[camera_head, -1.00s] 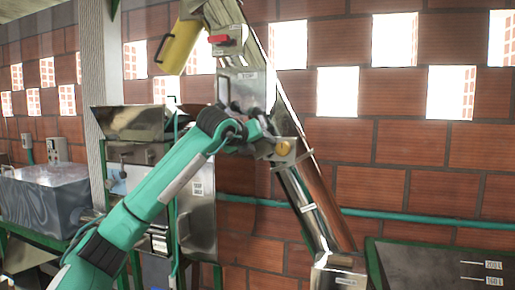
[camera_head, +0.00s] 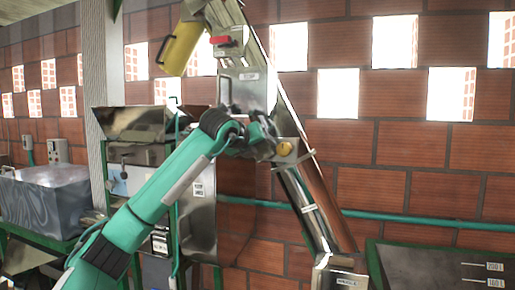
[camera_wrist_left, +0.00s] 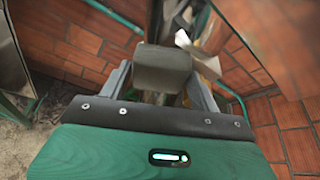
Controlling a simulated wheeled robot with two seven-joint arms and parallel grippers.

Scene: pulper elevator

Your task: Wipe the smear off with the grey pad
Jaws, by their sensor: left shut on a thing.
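My left gripper (camera_head: 264,148) is at the steel elevator tube (camera_head: 300,195), in front of its middle. In the left wrist view its two fingers are closed on the grey pad (camera_wrist_left: 162,68), a blocky pad held between the fingertips. In the head view the pad cannot be made out apart from the dark gripper. I cannot make out the smear for certain. My right gripper is not in view.
A steel hopper machine (camera_head: 150,122) stands behind my left arm. A green pipe (camera_head: 420,218) runs along the brick wall. A dark tank (camera_head: 430,265) is at lower right.

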